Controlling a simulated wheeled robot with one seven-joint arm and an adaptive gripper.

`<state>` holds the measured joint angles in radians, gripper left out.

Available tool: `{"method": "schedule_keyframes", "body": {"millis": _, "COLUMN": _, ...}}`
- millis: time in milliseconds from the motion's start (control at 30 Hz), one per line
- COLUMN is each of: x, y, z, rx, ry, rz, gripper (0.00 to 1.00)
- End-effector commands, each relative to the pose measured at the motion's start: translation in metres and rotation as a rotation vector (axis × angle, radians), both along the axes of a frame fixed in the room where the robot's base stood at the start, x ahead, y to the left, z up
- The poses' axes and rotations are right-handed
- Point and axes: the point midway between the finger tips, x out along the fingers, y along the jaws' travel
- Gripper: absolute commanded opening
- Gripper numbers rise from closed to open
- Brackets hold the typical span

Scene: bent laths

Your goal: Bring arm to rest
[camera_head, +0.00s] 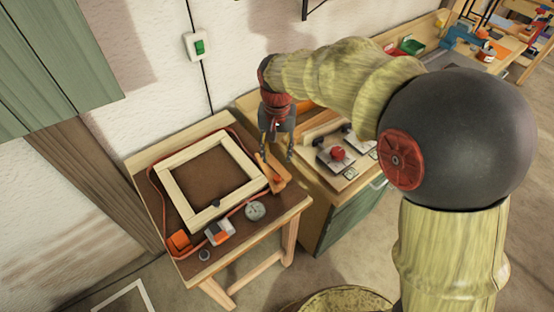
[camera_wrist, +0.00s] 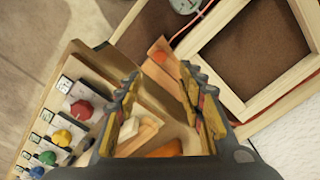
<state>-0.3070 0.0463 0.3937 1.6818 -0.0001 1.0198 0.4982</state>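My arm reaches out from the right in the head view. My gripper (camera_head: 276,146) hangs pointing down over the place where the workbench meets the cabinet. In the wrist view my gripper (camera_wrist: 160,88) has its two ridged fingers spread apart, with nothing held between them. A pale wooden frame (camera_head: 181,195) lies flat on the workbench, left of my gripper, and shows in the wrist view (camera_wrist: 230,30). A red strap (camera_head: 154,190) runs loosely around it. A wooden piece with an orange part (camera_head: 274,175) lies at the bench's right edge, below my gripper.
A round grey tin (camera_head: 255,211) and an orange-and-grey device (camera_head: 219,230) sit on the bench (camera_head: 284,204). The cabinet beside it carries a red knob (camera_head: 338,153); yellow, green and blue knobs show in the wrist view. A wall with a green switch (camera_head: 199,47) stands behind.

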Motion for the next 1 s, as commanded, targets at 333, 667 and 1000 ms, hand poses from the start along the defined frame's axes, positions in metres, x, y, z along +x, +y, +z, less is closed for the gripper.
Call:
{"method": "schedule_keyframes", "body": {"millis": 333, "x": 0.0, "y": 0.0, "z": 0.004, "rx": 0.0, "ry": 0.0, "rz": 0.0, "gripper": 0.39}}
{"method": "schedule_keyframes", "body": {"millis": 667, "x": 0.0, "y": 0.0, "z": 0.004, "rx": 0.0, "ry": -0.001, "rz": 0.018, "gripper": 0.39}}
{"method": "schedule_keyframes", "body": {"millis": 1000, "x": -0.053, "y": -0.023, "z": -0.001, "rx": -0.001, "ry": 0.004, "rz": 0.25, "gripper": 0.39}}
